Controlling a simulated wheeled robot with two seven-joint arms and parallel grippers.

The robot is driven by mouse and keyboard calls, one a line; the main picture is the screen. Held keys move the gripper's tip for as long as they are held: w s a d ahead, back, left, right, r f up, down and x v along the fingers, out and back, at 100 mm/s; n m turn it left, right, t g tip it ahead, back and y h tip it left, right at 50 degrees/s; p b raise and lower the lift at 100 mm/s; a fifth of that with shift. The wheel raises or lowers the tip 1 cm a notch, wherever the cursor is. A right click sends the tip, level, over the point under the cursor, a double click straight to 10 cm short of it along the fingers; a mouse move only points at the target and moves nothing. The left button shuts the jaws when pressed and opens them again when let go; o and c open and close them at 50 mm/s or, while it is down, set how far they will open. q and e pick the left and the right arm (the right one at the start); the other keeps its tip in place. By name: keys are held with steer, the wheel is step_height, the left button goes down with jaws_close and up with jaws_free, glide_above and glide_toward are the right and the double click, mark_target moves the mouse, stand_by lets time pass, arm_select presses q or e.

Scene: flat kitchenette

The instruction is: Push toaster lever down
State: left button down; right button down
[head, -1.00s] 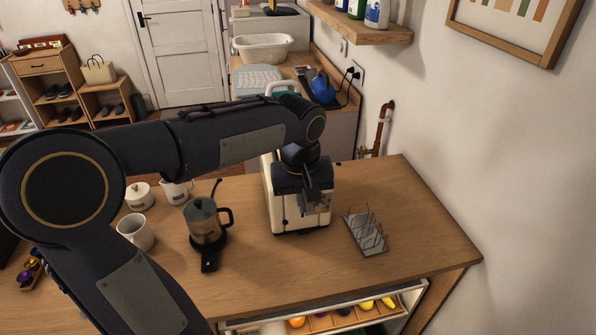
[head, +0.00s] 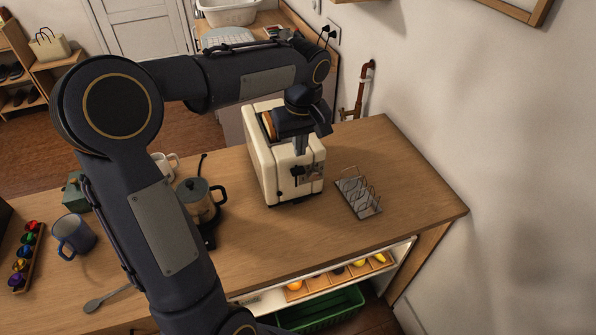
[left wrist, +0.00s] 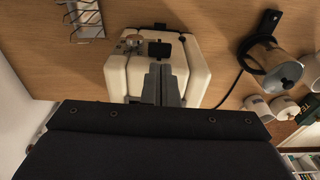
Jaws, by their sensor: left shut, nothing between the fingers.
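The cream toaster (head: 283,182) stands upright on the wooden counter, with its narrow front face turned toward me. A brown slice of bread (head: 269,126) shows in its top slot. Dark controls (head: 299,173) are on the front face; I cannot clearly tell the lever or its height. My left gripper (head: 301,151) is shut and empty, pointing down at the top front edge of the toaster. In the left wrist view, its closed fingers (left wrist: 163,72) overlap the toaster (left wrist: 117,76); contact is not clear. My right gripper is not in view.
A wire toast rack (head: 360,193) stands right of the toaster. A coffee pot (head: 201,203) is close on the left. A blue mug (head: 74,236), spoon (head: 106,298) and tray of coloured capsules (head: 27,254) lie farther left. The counter's right end is clear.

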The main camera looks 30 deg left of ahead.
arm_select(q)
steer(key=shift+w+a+f+b, duration=0.15)
steer(key=shift+f+b, duration=0.85)
steer(key=shift+f, duration=0.5)
steer(key=shift+a+f+b, duration=0.1)
steer(key=shift+f+b, duration=0.85)
steer(key=shift+f, duration=0.5)
step_height(320, 180, down, 7)
steer(key=b, duration=0.5)
steer(key=shift+r, duration=0.45)
steer(key=shift+s+d+r, duration=0.3)
steer(key=shift+s+d, duration=0.2)
steer(key=shift+d, duration=0.1)
steer(key=shift+s+d+r, duration=0.25)
steer(key=shift+s+d, duration=0.25)
steer(key=shift+d, duration=0.05)
step_height(320, 180, up, 8)
glide_above(299, 173)
steer(key=s+d, duration=0.2)
steer(key=d, duration=0.1)
steer(key=shift+s+a+f, duration=0.1)
steer(key=shift+s+f, duration=0.05)
